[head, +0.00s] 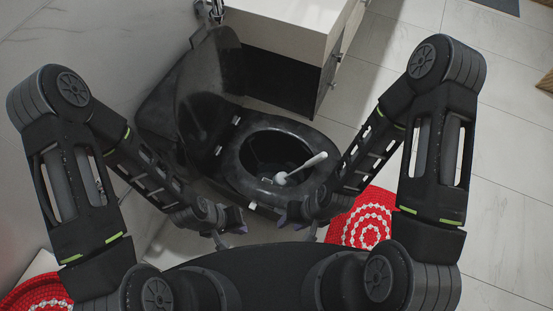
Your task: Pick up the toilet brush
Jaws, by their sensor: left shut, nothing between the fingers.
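The white toilet brush (306,165) lies tilted at the right side of the black toilet's open bowl (250,165). Its rounded head is at the inner front edge, and its handle points up and right across the rim. I cannot tell exactly what it rests on. My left gripper (230,232) is shut and empty, in front of the toilet and left of the brush. My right gripper (288,218) is below the brush in the picture, near the toilet's front edge and apart from the brush. Its jaw opening is not clear.
The toilet lid (208,85) stands raised at the back left. A white-topped cabinet (290,25) stands behind the toilet. A red and white round mat (365,222) lies at the right, and another (35,295) at the lower left. Tiled floor (510,170) is clear at the right.

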